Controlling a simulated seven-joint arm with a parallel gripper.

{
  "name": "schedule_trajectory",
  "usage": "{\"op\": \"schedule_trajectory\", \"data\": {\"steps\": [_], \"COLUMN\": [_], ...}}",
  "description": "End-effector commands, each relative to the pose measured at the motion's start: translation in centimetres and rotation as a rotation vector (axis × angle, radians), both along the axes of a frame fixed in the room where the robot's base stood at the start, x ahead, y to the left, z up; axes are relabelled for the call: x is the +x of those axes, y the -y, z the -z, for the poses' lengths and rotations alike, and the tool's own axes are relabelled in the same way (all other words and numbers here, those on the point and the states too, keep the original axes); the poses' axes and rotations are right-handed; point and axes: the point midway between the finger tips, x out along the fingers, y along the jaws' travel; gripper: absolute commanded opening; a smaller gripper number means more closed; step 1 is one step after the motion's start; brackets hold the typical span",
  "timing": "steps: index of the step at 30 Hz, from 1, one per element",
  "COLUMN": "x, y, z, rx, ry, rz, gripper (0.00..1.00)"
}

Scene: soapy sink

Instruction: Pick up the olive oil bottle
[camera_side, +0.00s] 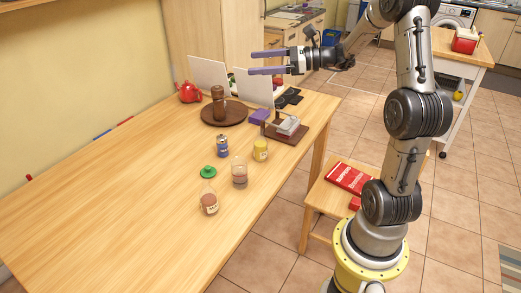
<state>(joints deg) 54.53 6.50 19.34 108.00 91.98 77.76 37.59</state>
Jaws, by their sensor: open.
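My gripper (257,62) is open and empty, its two purple fingers pointing left, high over the far end of the wooden table (110,210). No object is clearly readable as the olive oil bottle. A small clear bottle (209,203) with brownish contents and a pale label stands at the front of a group on the table; its label is too small to read. It is well below and nearer the camera than my gripper. White panels near the gripper hide part of the table's far end.
Farther back are a round brown board (237,118), a red teapot (189,92) and a purple block (260,116).

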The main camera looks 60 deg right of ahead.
Motion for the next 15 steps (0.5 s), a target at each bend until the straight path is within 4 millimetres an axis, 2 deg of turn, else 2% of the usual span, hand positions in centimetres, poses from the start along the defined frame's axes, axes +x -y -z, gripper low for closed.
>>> {"op": "schedule_trajectory", "data": {"steps": [1, 3, 5, 6, 15], "x": [-0.1, -0.3, -0.7, -0.5, -0.5], "y": [2.8, 6.4, 8.8, 8.1, 7.8], "z": [0.5, 0.9, 1.8, 4.1, 16.8], "rx": [0.072, 0.166, 0.236, 0.231, 0.222], "ry": [0.011, 0.038, 0.057, 0.048, 0.049], "rz": [0.072, 0.169, 0.236, 0.220, 0.215], "gripper": [0.96, 0.96, 0.96, 0.96, 0.96]}}
